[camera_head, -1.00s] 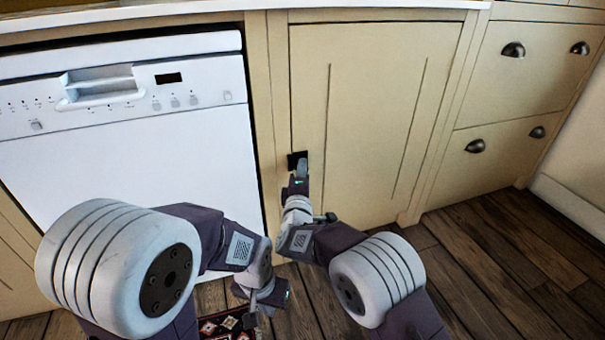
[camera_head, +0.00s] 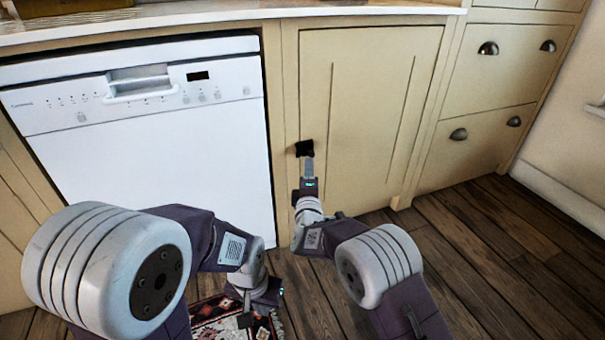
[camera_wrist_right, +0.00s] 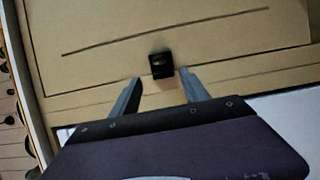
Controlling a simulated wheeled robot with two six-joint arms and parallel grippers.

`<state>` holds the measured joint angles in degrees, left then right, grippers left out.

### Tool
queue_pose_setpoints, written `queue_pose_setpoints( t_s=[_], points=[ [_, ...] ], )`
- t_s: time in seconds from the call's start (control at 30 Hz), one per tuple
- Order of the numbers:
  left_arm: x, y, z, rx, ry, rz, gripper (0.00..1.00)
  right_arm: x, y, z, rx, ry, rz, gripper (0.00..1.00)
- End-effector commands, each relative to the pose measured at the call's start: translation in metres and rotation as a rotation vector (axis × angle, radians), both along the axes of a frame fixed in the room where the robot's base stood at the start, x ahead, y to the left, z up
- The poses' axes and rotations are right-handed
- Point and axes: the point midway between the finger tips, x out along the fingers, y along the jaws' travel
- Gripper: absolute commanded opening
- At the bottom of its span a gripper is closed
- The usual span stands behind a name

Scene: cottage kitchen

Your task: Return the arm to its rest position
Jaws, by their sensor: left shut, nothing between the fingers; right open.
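My left arm comes in from the left, and its gripper (camera_head: 247,318) hangs low over the patterned rug, shut and empty. My right gripper (camera_head: 308,160) points at the cabinet door, just below a small black knob (camera_head: 304,148). In the right wrist view its two fingers (camera_wrist_right: 161,76) are spread, with the knob (camera_wrist_right: 161,65) in line with the gap between them, at or just beyond the tips. Nothing shows held between these fingers. I cannot tell whether a finger touches the knob. The cream cabinet door (camera_head: 372,110) looks closed.
A white dishwasher (camera_head: 150,160) stands left of the cabinet, under the pale countertop (camera_head: 200,22). Drawers with dark cup handles (camera_head: 488,48) are at the right. The patterned rug (camera_head: 215,318) lies below my left gripper. The wooden floor (camera_head: 490,250) at the right is clear.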

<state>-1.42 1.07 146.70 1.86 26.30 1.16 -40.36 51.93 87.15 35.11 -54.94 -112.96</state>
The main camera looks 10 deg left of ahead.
Motion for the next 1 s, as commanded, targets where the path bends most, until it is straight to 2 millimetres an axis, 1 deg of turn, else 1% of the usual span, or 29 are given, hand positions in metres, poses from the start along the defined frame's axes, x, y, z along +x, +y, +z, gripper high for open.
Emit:
queue_pose_setpoints(
  t_s=[0.37,0.43,0.47,0.57,0.6,0.67,0.7,0.77,0.8,0.83,0.87,0.9,0.93,0.97,1.0],
  points=[
    [0.000,0.000,0.002,0.000,0.000,0.000,0.00,0.002,-0.003,0.000,-0.001,0.000,0.000,0.54],
    [0.000,0.000,0.010,0.000,0.000,0.000,0.00,0.008,-0.013,0.010,0.001,-0.002,-0.018,0.54],
    [0.000,0.000,0.016,0.000,0.000,0.000,0.00,0.012,-0.020,0.021,0.006,-0.008,-0.031,0.54],
    [0.000,0.000,0.040,0.000,0.000,0.000,0.00,0.030,-0.059,0.083,0.040,-0.054,-0.096,0.54],
    [0.000,0.000,0.052,0.000,0.000,0.000,0.00,0.037,-0.082,0.114,0.054,-0.074,-0.130,0.54],
    [0.000,0.000,0.071,0.000,0.000,0.000,0.00,0.042,-0.120,0.158,0.061,-0.099,-0.182,0.54],
    [0.000,0.000,0.084,0.000,0.000,0.000,0.00,0.043,-0.147,0.186,0.057,-0.107,-0.212,0.54],
    [0.000,0.000,0.110,0.000,0.000,0.000,0.00,0.040,-0.190,0.228,0.050,-0.086,-0.245,0.54],
    [0.000,0.000,0.130,0.000,0.000,0.000,0.00,0.033,-0.221,0.251,0.069,-0.038,-0.259,0.54],
    [0.000,0.000,0.147,0.000,0.000,0.000,0.00,0.023,-0.245,0.264,0.107,0.023,-0.263,0.54],
    [0.000,0.000,0.165,0.000,0.000,0.000,0.00,0.008,-0.268,0.270,0.169,0.112,-0.269,0.54],
    [0.000,0.000,0.182,0.000,-0.001,0.000,0.00,-0.019,-0.292,0.263,0.271,0.254,-0.284,0.54],
    [0.000,0.000,0.188,0.000,-0.002,0.000,0.00,-0.041,-0.304,0.247,0.354,0.364,-0.305,0.54],
    [0.000,0.000,0.192,0.000,-0.002,0.000,0.00,-0.064,-0.312,0.229,0.432,0.469,-0.331,0.54],
    [0.000,0.000,0.196,0.000,-0.001,0.000,0.00,-0.095,-0.319,0.206,0.529,0.597,-0.378,0.54]
  ],
)
